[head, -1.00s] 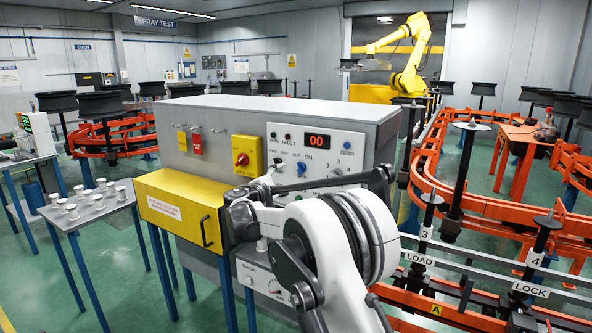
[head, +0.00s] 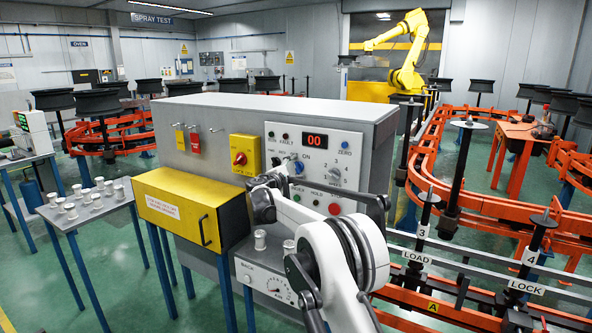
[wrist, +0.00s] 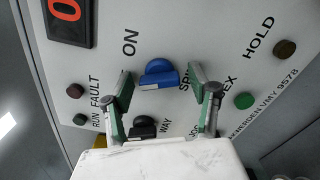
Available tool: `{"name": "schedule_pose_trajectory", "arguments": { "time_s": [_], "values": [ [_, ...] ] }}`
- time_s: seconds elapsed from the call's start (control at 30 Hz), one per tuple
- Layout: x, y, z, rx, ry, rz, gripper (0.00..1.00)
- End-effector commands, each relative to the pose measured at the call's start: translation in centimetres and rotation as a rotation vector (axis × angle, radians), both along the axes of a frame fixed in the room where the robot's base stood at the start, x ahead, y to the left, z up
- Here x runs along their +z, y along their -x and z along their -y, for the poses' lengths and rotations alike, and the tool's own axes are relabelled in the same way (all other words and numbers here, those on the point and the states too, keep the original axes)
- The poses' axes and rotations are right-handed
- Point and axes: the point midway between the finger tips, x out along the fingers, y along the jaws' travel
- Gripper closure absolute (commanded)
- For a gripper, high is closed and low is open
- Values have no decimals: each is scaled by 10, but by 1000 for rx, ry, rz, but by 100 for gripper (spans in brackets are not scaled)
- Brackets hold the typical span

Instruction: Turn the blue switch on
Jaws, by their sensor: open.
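The blue switch (head: 298,167) is a rotary knob under the ON label on the grey control panel (head: 355,172). In the wrist view the blue switch (wrist: 158,75) shows between the two finger pads, with clear space on both sides. My gripper (wrist: 160,86) is open and empty and faces the panel. In the head view my gripper (head: 276,182) is just left of and below the switch and hides part of the panel. I cannot tell how far the fingertips are from the panel face.
A black knob (wrist: 143,128) lies close by, between the fingers nearer my wrist. A green button (wrist: 244,101) sits beside the right finger.

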Motion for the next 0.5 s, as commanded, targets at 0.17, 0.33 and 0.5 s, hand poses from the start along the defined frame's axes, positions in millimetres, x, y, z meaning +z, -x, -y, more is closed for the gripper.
{"name": "schedule_pose_trajectory", "arguments": {
  "time_s": [0.17, 0.33, 0.5],
  "values": [
    [0, 0, 0, 0, 0, 0, 64],
    [0, 0, 0, 0, 0, 0, 87],
    [0, 0, 0, 0, -5, 2, 91]
  ]
}}
